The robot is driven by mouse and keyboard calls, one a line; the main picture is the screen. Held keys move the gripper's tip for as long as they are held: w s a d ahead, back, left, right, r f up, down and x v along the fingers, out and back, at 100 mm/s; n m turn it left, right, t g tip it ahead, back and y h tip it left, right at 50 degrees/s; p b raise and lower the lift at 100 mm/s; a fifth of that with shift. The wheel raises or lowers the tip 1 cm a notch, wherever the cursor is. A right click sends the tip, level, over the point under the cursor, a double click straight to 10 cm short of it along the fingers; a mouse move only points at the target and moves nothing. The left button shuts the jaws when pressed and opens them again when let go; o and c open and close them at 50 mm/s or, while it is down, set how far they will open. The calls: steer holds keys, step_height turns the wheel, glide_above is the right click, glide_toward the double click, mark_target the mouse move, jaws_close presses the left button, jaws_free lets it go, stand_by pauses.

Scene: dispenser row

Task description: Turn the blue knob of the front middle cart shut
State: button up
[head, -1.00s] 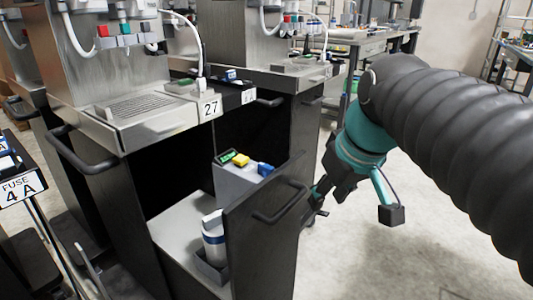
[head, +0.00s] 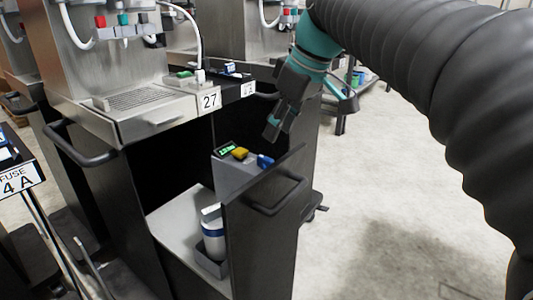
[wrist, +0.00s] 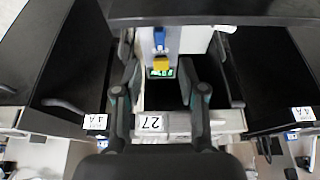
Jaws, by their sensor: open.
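The front middle cart, with plate 27 (head: 209,101), has its front panel (head: 262,225) pulled out. Behind the panel stands a grey box with a lit green display (head: 227,149), a yellow knob (head: 240,153) and a blue knob (head: 265,161). In the wrist view the blue knob (wrist: 159,40) lies above the yellow knob (wrist: 162,64). My gripper (head: 273,130) hangs above the box, apart from the knobs. In the wrist view its two fingers (wrist: 161,85) are spread, with nothing between them. The blue knob's exact angle is too small to tell.
The panel's black handle (head: 278,198) sticks out in front. A white bottle with a blue band (head: 213,235) stands in a grey holder inside the cart. Dispenser carts stand close on both sides. The floor (head: 390,190) at right is open.

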mark_target(266, 158)
steer(key=x, duration=0.8)
steer(key=shift+a+f+b, duration=0.1)
steer(key=shift+f+b, duration=0.05)
steer(key=shift+b, duration=0.25)
steer(key=shift+c, duration=0.3)
jaws_close()
